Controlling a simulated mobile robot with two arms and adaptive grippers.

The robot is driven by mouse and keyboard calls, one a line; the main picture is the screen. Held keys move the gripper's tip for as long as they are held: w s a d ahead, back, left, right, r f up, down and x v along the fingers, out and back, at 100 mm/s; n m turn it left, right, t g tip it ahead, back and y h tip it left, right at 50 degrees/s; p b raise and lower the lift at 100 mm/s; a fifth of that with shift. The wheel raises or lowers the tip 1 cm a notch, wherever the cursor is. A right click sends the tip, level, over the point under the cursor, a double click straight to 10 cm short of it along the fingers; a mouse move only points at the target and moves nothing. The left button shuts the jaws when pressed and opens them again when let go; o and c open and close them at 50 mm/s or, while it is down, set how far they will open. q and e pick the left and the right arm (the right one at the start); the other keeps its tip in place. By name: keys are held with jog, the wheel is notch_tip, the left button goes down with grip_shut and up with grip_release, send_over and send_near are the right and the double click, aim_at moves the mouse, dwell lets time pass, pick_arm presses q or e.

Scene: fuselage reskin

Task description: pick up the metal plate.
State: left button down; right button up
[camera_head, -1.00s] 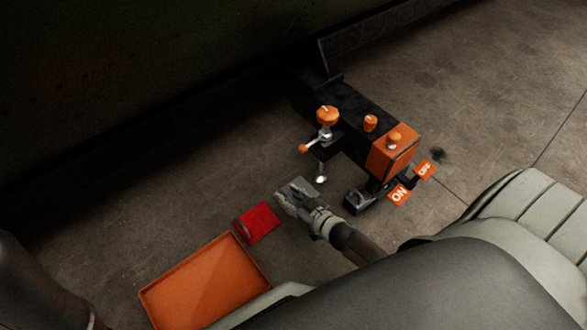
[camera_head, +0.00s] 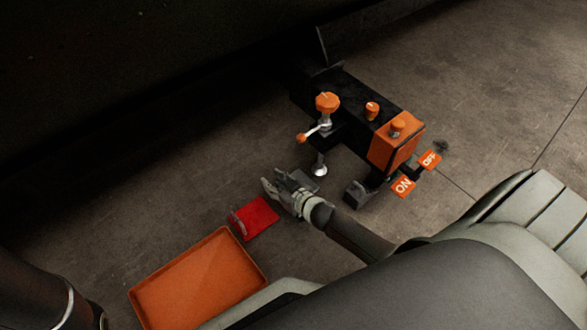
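At the lower left only a dark link of my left arm shows; the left gripper is out of view.
A red flat piece (camera_head: 256,217) lies left of the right gripper. An orange tray (camera_head: 200,280) stands below it and looks empty. The machine (camera_head: 393,148) with orange knobs and ON/OFF tags is close on the right. A dark wall fills the upper left.

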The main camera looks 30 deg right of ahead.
grip_shut()
jog(key=shift+r, duration=0.15)
dwell(0.4)
